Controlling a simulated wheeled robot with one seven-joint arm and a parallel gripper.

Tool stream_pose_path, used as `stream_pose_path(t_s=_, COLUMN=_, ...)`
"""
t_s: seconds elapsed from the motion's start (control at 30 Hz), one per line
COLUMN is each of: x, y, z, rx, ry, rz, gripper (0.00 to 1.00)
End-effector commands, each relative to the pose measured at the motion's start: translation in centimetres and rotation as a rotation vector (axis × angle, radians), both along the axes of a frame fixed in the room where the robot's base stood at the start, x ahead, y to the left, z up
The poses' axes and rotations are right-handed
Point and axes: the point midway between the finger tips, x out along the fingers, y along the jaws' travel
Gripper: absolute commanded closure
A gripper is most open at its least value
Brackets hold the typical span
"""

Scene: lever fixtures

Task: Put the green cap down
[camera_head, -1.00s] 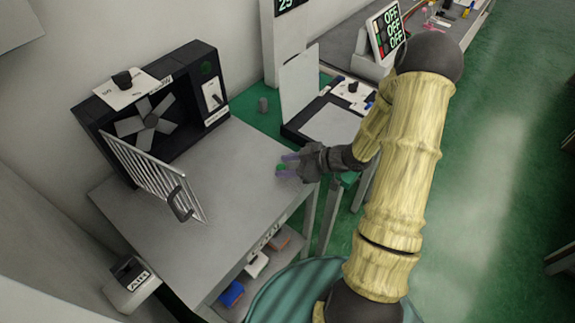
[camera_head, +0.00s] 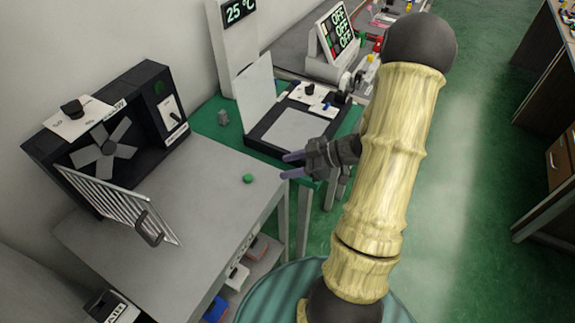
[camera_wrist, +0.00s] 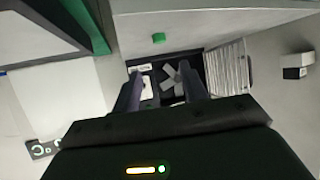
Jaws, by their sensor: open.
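The green cap (camera_head: 248,179) rests on the grey table top (camera_head: 205,205), near its right edge. It also shows in the wrist view (camera_wrist: 159,38), ahead of the fingers and apart from them. My gripper (camera_head: 288,165) is open and empty, to the right of the cap and beyond the table's right edge in the head view. Its two purple fingers (camera_wrist: 167,90) are spread in the wrist view, with nothing between them but the background.
A black box with a fan (camera_head: 108,150) and an open barred door (camera_head: 120,205) stands on the table's left. A black device with a raised lid (camera_head: 256,95) sits on the green table (camera_head: 210,117) behind. The grey table's middle is clear.

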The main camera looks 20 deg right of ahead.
Motion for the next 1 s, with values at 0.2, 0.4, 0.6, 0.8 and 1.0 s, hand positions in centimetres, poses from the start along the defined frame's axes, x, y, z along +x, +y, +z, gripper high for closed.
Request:
stream_pose_path(t_s=0.2, x=0.0, y=0.0, z=0.0, rx=0.0, ry=0.0, rz=0.0, gripper=0.57)
stream_pose_path(t_s=0.4, x=0.3, y=0.1, z=0.0, rx=-0.011, ry=0.0, rz=-0.008, gripper=0.57)
stream_pose_path(t_s=0.6, x=3.0, y=0.2, z=0.5, rx=-0.14, ry=0.005, rz=-0.129, gripper=0.57)
stream_pose_path(t_s=0.8, x=5.7, y=-0.1, z=1.9, rx=-0.334, ry=0.052, rz=-0.364, gripper=0.57)
stream_pose_path(t_s=1.0, x=5.3, y=0.1, z=3.8, rx=-0.464, ry=0.156, rz=-0.597, gripper=0.57)
